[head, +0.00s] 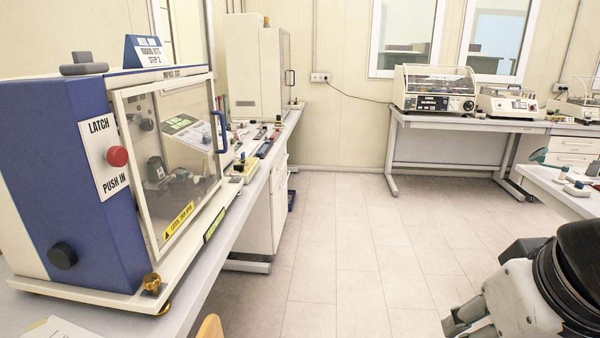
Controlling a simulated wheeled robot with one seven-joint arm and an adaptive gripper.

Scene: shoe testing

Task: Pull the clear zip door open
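No zip door shows; the clear door (172,165) is a see-through panel in a pale frame on the front of a blue and cream test machine (62,185) at the left. A blue handle (220,132) stands at its right edge. The door looks shut, but a small gap cannot be ruled out. A red knob (118,156) sits beside it on a plate reading "LATCH PUSH IN". My gripper (475,315) shows only in part at the bottom right, far from the door and handle. Its fingertips are cut off, and whether it is open is unclear.
The machine stands on a long bench (262,190) with small items and a cream cabinet (262,70) farther back. The tiled floor (345,250) in the middle is clear. A wooden chair-like edge (209,327) shows at the bottom. Another table (570,195) is at the right.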

